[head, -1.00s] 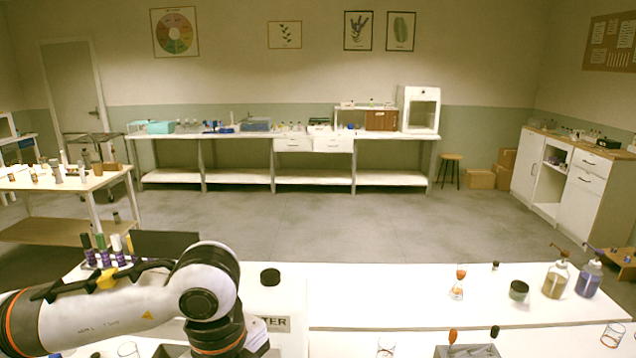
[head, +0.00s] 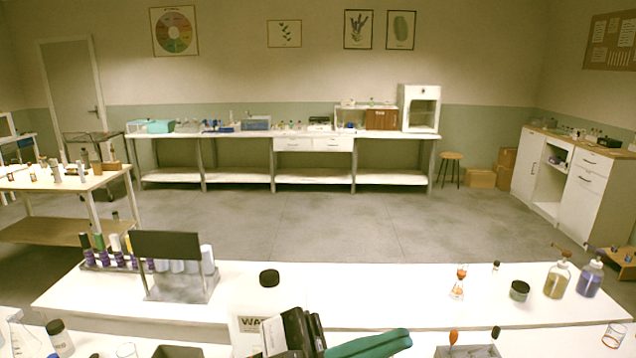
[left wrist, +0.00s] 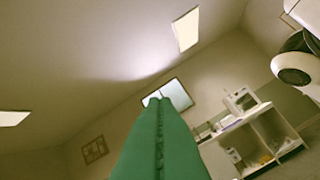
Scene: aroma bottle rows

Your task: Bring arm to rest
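My left gripper (head: 400,338) is low at the bottom centre of the head view, its black body beside the white bottle and its green fingers pointing right. In the left wrist view the green fingers (left wrist: 157,102) lie against each other along a dark seam, with nothing seen between them. Beyond them are the wall, ceiling and a distant shelf unit. My right gripper is not in view.
A white bottle with a black cap (head: 269,278) stands just behind my left gripper, partly hidden. A grey rack stand (head: 180,288) and a row of small bottles (head: 112,258) stand to the left. Pump bottles (head: 556,281) stand at the right. The white bench (head: 390,290) is clear in the middle.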

